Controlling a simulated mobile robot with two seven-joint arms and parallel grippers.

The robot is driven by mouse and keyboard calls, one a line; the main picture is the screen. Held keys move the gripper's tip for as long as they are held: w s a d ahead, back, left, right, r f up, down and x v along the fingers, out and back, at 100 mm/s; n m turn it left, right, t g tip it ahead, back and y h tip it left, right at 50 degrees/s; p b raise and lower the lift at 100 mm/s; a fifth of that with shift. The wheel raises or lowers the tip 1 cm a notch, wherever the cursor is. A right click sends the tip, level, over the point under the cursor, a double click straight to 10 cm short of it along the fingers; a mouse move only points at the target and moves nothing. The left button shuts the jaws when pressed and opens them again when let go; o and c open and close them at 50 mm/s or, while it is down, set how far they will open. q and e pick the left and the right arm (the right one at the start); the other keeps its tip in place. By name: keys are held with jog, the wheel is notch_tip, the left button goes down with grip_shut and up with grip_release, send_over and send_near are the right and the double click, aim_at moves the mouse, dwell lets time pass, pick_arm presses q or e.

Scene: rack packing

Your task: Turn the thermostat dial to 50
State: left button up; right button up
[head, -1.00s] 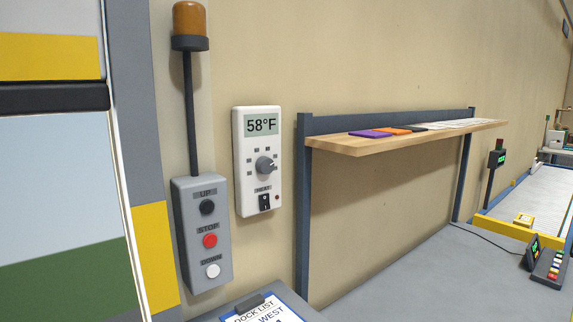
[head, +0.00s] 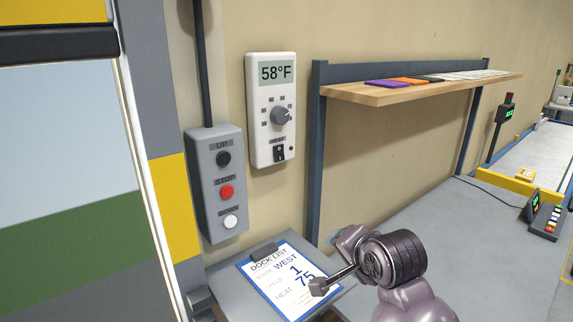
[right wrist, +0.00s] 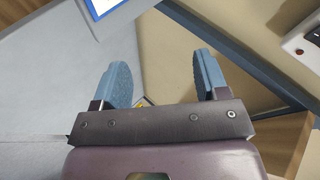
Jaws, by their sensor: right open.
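The white thermostat (head: 257,140) hangs on the wall in the head view, its display (head: 276,73) reading 58°F. Its grey round dial (head: 281,116) sits below the display, with small marks around it. A black rocker switch (head: 279,152) is under the dial. My right gripper (head: 347,240) is low and to the right of the thermostat, apart from it and partly hidden by its own wrist. In the right wrist view the gripper (right wrist: 163,80) has its two blue fingers spread and nothing between them. My left gripper is not in view.
A grey button box (head: 216,185) is left of the thermostat. A clipboard (head: 262,292) lies below, showing WEST, 1 and 75. A wooden shelf (head: 390,95) on blue posts juts out at right. The wall in front of the dial is unobstructed.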

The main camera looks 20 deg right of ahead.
jog(key=w+a+r+m+t, duration=0.25)
jog(key=w+r+m, duration=0.3)
jog(key=r, duration=0.55)
jog(key=m+t+y, duration=0.2)
jog(key=m+t, duration=0.1)
jog(key=m, duration=0.2)
send_near(283, 117)
jog(key=p+x, duration=0.1)
jog(key=x, duration=0.7)
jog(key=shift+w, duration=0.3)
jog(key=c, duration=0.9)
